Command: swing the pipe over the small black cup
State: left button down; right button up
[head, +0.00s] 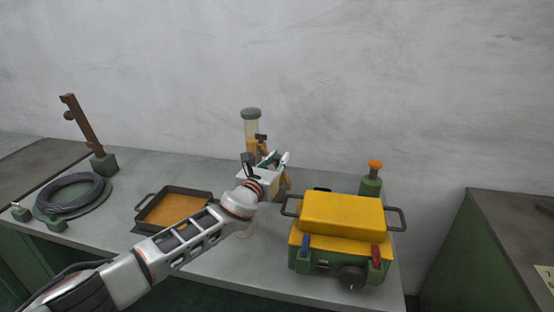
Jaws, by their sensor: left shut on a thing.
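My left gripper (270,161) reaches the dispenser at the middle back of the table and is shut on a part of it, seemingly the pipe. The gripper body and arm hide most of what it holds. The dispenser has a clear upright cylinder with a grey cap (251,113) and orange parts below. My right gripper is not in view.
A yellow and green machine (342,217) with side handles stands right of the gripper. A green bottle with an orange top (371,178) is behind it. A dark tray (146,206), a black coil (73,193) and a brown post (86,126) are at left.

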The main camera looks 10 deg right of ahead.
pick_arm(q)
jog(key=shift+r, duration=0.1)
jog(key=c, duration=1.8)
grip_release()
jog(key=shift+c, duration=0.2)
jog(key=v, duration=1.2)
